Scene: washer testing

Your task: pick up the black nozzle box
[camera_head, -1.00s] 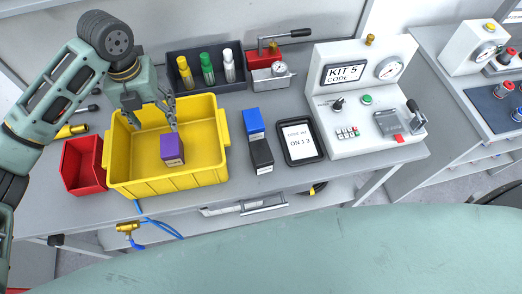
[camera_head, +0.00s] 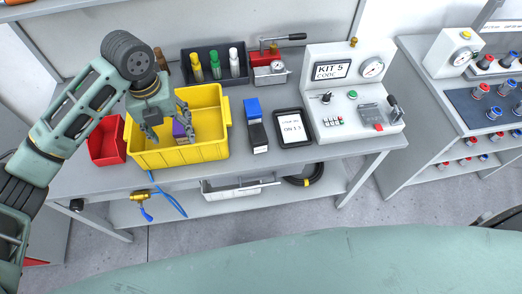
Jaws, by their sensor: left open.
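The black nozzle box (camera_head: 258,138) stands on the grey bench, with a pale label on its front face. A blue box (camera_head: 252,108) stands right behind it. A purple box (camera_head: 180,130) is inside the yellow bin (camera_head: 190,155), partly hidden by my left gripper. My left gripper (camera_head: 170,138) is open, over the yellow bin near the purple box, to the left of the black box. I cannot tell whether its fingers touch the purple box. My right gripper is not in view.
A black tablet (camera_head: 280,139) lies right of the black box, and the KIT 5 test panel (camera_head: 345,115) stands further right. A red bin (camera_head: 104,152) is left of the yellow bin. A dark tray (camera_head: 187,76) with several bottles is behind. Bare bench lies in front of the black box.

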